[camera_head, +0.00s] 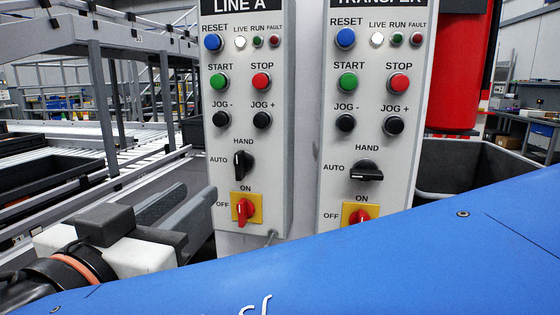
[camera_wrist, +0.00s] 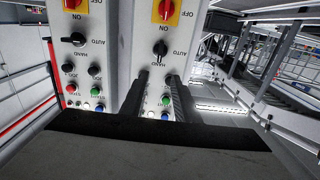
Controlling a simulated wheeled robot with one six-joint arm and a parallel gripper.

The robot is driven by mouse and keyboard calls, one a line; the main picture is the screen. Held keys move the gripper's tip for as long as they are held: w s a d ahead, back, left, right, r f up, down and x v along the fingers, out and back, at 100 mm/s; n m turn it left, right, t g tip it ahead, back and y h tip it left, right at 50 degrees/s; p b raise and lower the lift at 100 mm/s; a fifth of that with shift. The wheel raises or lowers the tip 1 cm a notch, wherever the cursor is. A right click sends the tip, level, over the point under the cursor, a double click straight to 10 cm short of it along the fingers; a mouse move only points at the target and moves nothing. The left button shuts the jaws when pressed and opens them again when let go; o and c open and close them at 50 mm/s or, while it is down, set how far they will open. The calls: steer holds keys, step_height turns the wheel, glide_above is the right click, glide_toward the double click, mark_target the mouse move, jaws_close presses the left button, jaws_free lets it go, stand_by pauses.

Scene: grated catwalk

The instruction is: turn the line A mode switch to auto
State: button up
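The line A mode switch (camera_head: 243,164) is a black knob on the left control panel (camera_head: 217,140). Its handle stands about upright, toward HAND; AUTO is printed to its left. In the wrist view, which is upside down, the same switch (camera_wrist: 160,48) lies just beyond my fingertips, with AUTO on its right. My gripper (camera_head: 196,198) is at the lower left in the head view, beside and below the switch. In the wrist view my gripper (camera_wrist: 159,76) is open, its two dark fingers apart and empty. No contact with the knob shows.
A red power switch (camera_head: 244,210) on a yellow plate sits below the mode switch; JOG buttons (camera_head: 262,120) are above. The TRANSFER panel (camera_head: 335,190) stands to the right, its mode switch (camera_head: 367,171) lying sideways. Metal railings (camera_head: 105,110) are at the left, a grey bin (camera_head: 475,165) at the right.

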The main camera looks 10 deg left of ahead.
mark_target(237, 161)
steer(key=w, duration=0.5)
steer(key=w+d, duration=0.1)
steer(key=w, duration=1.1)
steer(key=shift+d, duration=0.15)
jaws_close()
